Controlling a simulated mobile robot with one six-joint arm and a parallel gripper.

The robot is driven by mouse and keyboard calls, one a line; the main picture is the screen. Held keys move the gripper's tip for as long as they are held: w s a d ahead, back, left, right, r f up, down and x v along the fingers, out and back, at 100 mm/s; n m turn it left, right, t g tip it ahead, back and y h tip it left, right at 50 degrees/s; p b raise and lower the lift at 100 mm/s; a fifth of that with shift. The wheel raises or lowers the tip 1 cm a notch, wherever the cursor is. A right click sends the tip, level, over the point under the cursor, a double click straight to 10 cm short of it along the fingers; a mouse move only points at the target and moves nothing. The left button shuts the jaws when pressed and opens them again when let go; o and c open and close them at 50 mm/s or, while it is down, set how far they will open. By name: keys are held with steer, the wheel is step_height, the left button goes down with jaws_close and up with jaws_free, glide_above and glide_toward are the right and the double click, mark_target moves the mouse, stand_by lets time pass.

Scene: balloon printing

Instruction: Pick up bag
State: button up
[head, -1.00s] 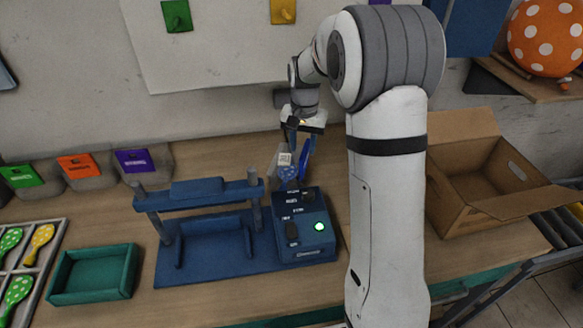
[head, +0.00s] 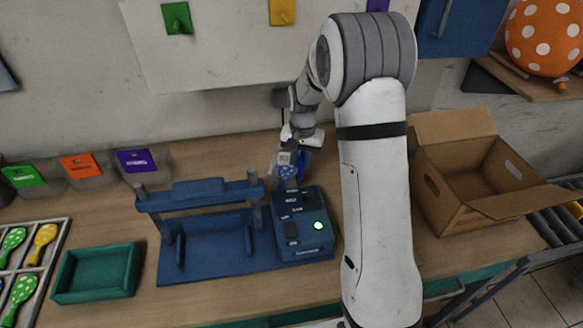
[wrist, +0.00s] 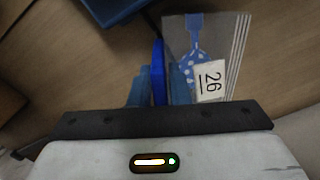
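The bag is clear, with a blue white-dotted balloon inside and a white label reading 26. In the wrist view the bag (wrist: 236,60) lies just right of my fingers, partly behind the right one. In the head view the bag (head: 285,160) is upright behind the blue machine. My gripper (wrist: 158,88) points down close beside it; in the head view my gripper (head: 299,162) is partly hidden by the bag. A bright blue upright piece (wrist: 158,65) shows between the fingers. I cannot tell whether the fingers touch the bag or how far they are apart.
The blue machine (head: 215,262) with a green light stands in front of the bag. A green tray (head: 97,273) and a rack of balloons (head: 42,228) are to the left. An open cardboard box (head: 465,185) is to the right. Coloured bins (head: 85,170) line the wall.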

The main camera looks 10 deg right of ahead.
jaws_close()
steer(key=shift+r, duration=0.15)
step_height(320, 180, up, 7)
steer(key=shift+f+b, duration=0.1)
steer(key=shift+b, duration=0.7)
steer(key=a+b, duration=0.3)
steer(key=a, duration=1.5)
steer(key=shift+b, duration=0.35)
